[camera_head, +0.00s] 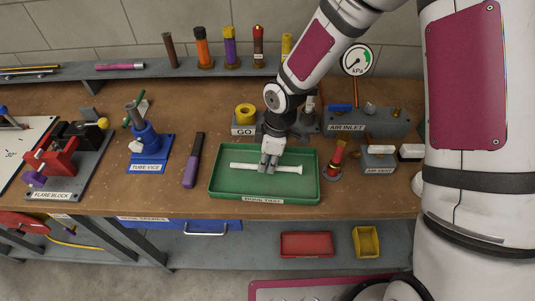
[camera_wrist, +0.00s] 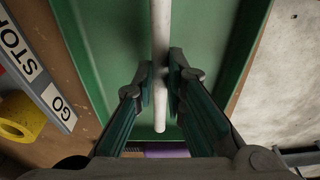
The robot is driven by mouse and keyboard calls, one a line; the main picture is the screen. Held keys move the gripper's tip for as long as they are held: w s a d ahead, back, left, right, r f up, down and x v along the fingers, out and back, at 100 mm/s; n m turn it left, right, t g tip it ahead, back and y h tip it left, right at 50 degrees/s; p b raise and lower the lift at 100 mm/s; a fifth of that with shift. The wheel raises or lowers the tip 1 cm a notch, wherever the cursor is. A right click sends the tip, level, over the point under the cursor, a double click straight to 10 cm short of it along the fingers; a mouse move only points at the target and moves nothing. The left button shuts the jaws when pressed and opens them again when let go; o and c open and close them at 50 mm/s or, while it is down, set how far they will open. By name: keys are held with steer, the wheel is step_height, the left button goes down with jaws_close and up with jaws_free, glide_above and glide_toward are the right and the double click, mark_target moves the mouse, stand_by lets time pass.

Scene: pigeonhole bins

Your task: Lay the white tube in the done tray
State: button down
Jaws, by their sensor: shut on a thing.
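The white tube (camera_head: 285,169) lies lengthwise, left to right, within the green done tray (camera_head: 222,190) in the head view. My gripper (camera_head: 269,164) reaches down over the tray and is shut on the tube near its middle. In the wrist view the tube (camera_wrist: 160,40) passes between the two fingers of my gripper (camera_wrist: 161,82), with the green tray floor (camera_wrist: 105,25) behind it. I cannot tell whether the tube touches the tray floor. The fingers hide a short part of the tube in the head view.
A purple-handled tool (camera_head: 190,172) lies left of the tray, beside the blue tube vice (camera_head: 148,150). The GO block with a yellow ring (camera_head: 245,112) stands behind the tray. A small red-topped piece (camera_head: 336,158) and the air vent block (camera_head: 378,160) stand to the right.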

steer(key=shift+f, duration=0.4)
steer(key=shift+f+b, duration=0.6)
steer(key=shift+f, duration=0.4)
stand_by(0.4)
steer(key=c, duration=1.6)
jaws_free()
steer(key=shift+o, duration=0.2)
step_height(320, 180, up, 12)
steer(key=d, duration=0.2)
steer(key=s+d+r+m+t+h, duration=0.1)
steer(key=s+d+r+m+h, duration=0.15)
steer(key=d+r+m, duration=0.35)
steer(key=s+d+r+m+t+h, duration=0.1)
steer(key=s+d+r+m+t, duration=0.15)
steer(key=d+r, duration=0.4)
steer(key=s+d+r+m+t+y, duration=0.1)
steer(key=s+d+r+m, duration=0.2)
steer(key=s+r+m, duration=0.5)
steer(key=s+r, duration=0.1)
steer(key=s, duration=0.4)
steer(key=shift+r+t+y, duration=0.2)
steer(key=shift+t+y, duration=0.15)
